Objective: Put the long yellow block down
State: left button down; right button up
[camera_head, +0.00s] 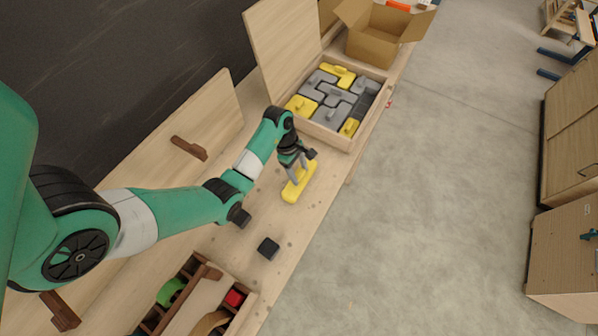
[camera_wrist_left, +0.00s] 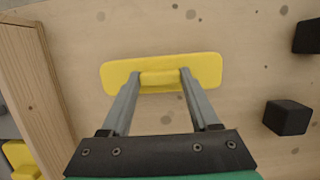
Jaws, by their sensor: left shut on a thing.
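The long yellow block (camera_head: 293,191) is at the table's right part in the head view, in front of the wooden case. It also shows in the left wrist view (camera_wrist_left: 205,70), lying crosswise with a raised handle in its middle. My left gripper (camera_head: 298,176) is shut on that handle, one finger at each end of it. The block looks level, very near or on the table top; I cannot tell whether it touches. My right gripper is in neither view.
An open wooden case (camera_head: 346,143) with grey and yellow blocks stands beyond. A black cube (camera_head: 268,248) lies nearer on the table (camera_head: 290,222). A compartment box (camera_head: 247,306) stands at the near end, and a cardboard box (camera_head: 372,47) at the far end.

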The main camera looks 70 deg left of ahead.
pick_arm(q)
jog(key=shift+f, duration=0.2)
jog(key=shift+c, duration=0.6)
grip_release()
jog(key=shift+r, duration=0.1)
jog(key=shift+r, duration=0.3)
jog(key=p+v, duration=0.2)
jog(key=v, duration=0.3)
jog(key=shift+r, duration=0.15)
jog(key=p+v, duration=0.5)
jog(key=v, duration=0.1)
jog(key=shift+r+p, duration=0.15)
jog(key=shift+p, duration=0.15)
jog(key=shift+s, duration=0.1)
